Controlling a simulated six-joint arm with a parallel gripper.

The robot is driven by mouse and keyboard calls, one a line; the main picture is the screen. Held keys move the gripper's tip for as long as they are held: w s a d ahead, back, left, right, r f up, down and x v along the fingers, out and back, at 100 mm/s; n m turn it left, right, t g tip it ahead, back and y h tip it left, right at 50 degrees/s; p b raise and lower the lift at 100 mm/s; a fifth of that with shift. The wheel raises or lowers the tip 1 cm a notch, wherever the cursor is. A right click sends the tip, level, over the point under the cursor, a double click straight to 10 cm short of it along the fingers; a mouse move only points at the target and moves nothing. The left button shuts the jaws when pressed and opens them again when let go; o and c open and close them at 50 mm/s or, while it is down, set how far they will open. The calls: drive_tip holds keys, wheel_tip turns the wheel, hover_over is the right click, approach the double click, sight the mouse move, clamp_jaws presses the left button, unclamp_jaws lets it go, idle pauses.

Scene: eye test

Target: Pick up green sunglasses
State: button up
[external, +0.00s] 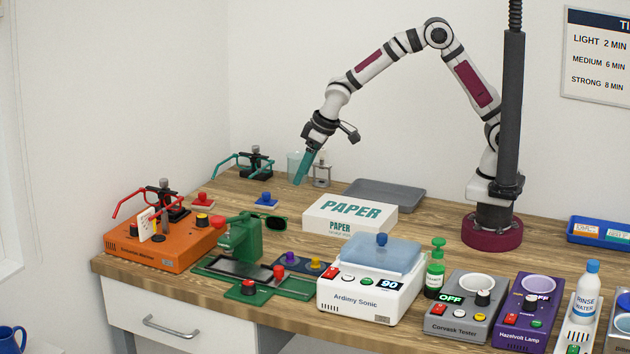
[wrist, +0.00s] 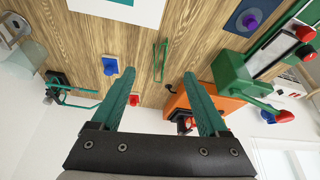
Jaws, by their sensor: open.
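The green sunglasses (external: 276,222) lie on the wooden table behind the green press in the external view; a dark lens and green frame show. In the wrist view a thin green frame (wrist: 160,60), apparently the sunglasses, lies on the wood between and beyond my fingertips. My gripper (external: 300,182) is high above the back of the table, clear of the sunglasses. Its two teal fingers are spread with nothing between them in the wrist view (wrist: 160,73).
The green press (external: 245,240) and orange warmer (external: 160,247) stand in front of the sunglasses. A teal-armed stand (external: 257,160) and glass beaker are at the back.

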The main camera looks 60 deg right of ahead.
sight(284, 214)
drive_tip(key=x, duration=1.4)
drive_tip(key=shift+f, duration=0.25)
clamp_jaws()
